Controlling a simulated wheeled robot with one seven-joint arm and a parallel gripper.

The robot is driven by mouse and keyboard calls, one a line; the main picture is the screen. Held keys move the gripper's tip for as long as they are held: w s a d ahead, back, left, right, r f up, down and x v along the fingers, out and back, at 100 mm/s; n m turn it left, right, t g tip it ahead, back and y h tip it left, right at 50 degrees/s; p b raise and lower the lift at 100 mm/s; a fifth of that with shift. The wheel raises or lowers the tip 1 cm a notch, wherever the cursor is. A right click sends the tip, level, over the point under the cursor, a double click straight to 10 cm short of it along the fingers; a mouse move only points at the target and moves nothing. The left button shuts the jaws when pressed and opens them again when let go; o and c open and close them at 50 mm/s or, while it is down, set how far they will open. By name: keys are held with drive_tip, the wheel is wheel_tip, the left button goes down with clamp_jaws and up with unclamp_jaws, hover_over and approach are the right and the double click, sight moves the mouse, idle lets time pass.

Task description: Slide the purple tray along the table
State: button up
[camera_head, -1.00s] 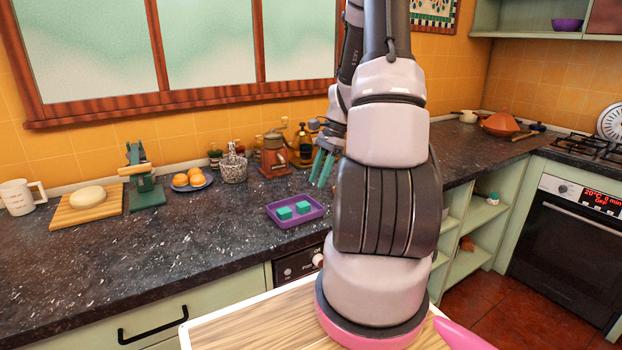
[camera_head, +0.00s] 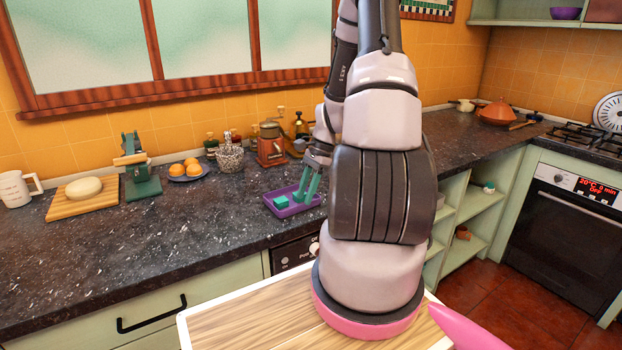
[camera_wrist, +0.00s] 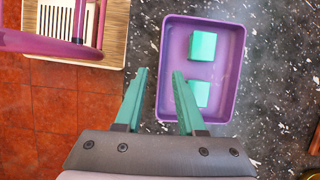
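The purple tray (camera_head: 284,213) sits on the dark countertop near its front edge, and shows whole in the wrist view (camera_wrist: 226,75) except where a finger overlaps it. Two teal blocks lie in it, one farther (camera_wrist: 203,46) and one nearer (camera_wrist: 198,93) in the wrist view. My gripper (camera_head: 307,196) is open with its teal fingers pointing down at the tray. In the wrist view its fingertips (camera_wrist: 159,74) lie either side of the tray's left wall, one outside and one over the inside. Contact with the wall cannot be told.
A plate of oranges (camera_head: 186,172), a wire-like jar (camera_head: 230,157) and a red-brown grinder (camera_head: 270,148) stand behind the tray. A cutting board (camera_head: 85,200) lies at far left. The countertop (camera_head: 190,245) left of the tray is clear.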

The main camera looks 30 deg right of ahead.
drive_tip(key=shift+x, duration=1.2)
clamp_jaws()
idle(0.6)
